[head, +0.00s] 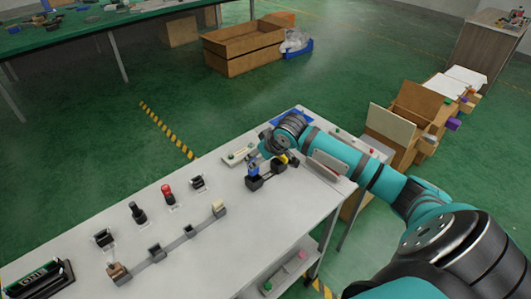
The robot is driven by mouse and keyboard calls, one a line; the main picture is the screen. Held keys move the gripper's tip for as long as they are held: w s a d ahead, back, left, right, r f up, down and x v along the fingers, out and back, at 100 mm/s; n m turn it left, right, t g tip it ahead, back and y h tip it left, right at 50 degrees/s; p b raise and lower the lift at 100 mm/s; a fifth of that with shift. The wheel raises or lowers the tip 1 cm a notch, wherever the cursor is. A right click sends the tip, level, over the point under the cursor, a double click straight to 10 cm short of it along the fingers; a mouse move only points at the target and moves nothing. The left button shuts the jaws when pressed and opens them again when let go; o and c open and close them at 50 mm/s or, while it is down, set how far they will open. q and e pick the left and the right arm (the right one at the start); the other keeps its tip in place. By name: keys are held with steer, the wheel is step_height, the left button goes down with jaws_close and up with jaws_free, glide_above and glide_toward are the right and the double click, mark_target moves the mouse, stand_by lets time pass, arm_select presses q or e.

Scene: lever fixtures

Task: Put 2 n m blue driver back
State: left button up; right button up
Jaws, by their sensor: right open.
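A small blue driver (253,169) stands upright at a black holder (257,184) on the right part of the white table. Whether it is fully seated in the holder is too small to tell. A yellow and black tool (284,159) stands just right of it, partly behind my arm. My right gripper (265,156) is open, pointing down close behind and right of the blue driver. Its fingertips are small and partly hidden, so I cannot tell whether they touch the driver. My left gripper is not in view.
The white table (200,262) also carries a red-topped tool (167,193), black fixtures (137,213), a grey rail with blocks (174,246) and a black-green box (40,279). The table's front middle is clear. Cardboard boxes (415,103) stand on the right.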

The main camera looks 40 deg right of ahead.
steer(key=v, duration=0.6)
steer(key=shift+b, duration=0.3)
steer(key=shift+s+a, duration=0.1)
